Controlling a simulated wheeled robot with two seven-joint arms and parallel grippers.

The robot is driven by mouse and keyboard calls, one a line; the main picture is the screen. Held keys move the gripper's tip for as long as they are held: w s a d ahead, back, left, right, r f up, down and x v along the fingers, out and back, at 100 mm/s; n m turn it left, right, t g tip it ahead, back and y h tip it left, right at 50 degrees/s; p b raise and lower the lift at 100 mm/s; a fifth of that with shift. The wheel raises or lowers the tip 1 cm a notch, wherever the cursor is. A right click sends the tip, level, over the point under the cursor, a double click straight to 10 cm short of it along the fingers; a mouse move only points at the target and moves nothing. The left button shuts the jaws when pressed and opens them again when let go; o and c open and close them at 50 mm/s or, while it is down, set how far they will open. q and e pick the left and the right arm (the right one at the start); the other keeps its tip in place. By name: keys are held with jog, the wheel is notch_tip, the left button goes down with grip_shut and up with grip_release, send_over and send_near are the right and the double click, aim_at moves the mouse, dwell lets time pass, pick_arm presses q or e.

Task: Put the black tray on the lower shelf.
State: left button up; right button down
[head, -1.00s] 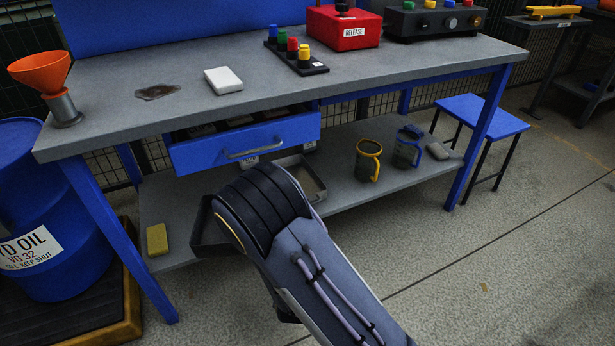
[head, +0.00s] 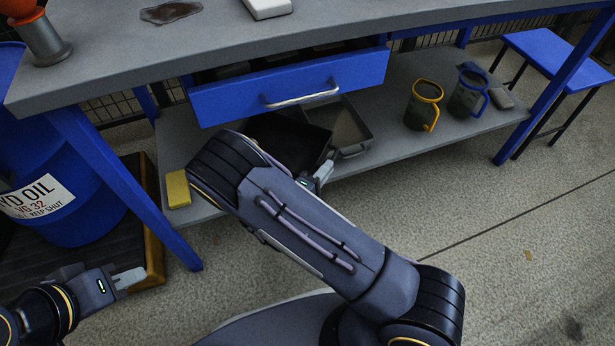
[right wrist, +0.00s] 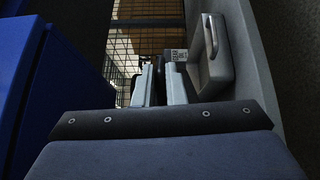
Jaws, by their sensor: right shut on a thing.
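The black tray (head: 295,131) is over the lower shelf (head: 388,136), under the blue drawer and just left of a grey tray (head: 348,124). My right arm hides its front part, and I cannot tell if it rests on the shelf. My right gripper (head: 324,174) is at the tray's front right, partly hidden. In the right wrist view, its fingers (right wrist: 161,85) are closed on a dark edge, with the grey tray's handle beside them. My left gripper (head: 128,278) is at the lower left, away from the tray, seen edge-on with no object visible in it.
The blue drawer (head: 291,88) stands open just above the trays. A yellow block (head: 178,189) lies left on the shelf. A yellow-handled mug (head: 421,106) and a blue-handled mug (head: 467,94) stand to the right. A blue table leg (head: 128,190) is at the left.

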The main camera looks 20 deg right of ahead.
jog(key=w+a+f+b, duration=0.4)
jog(key=a+f+b, duration=0.1)
jog(key=f, duration=0.4)
jog(key=shift+w+f, duration=0.2)
jog(key=shift+f, duration=0.15)
jog(key=c, duration=1.8)
grip_release()
jog(key=shift+f, duration=0.1)
jog(key=shift+c, duration=0.2)
jog(key=o, duration=0.3)
jog(key=shift+o, duration=0.2)
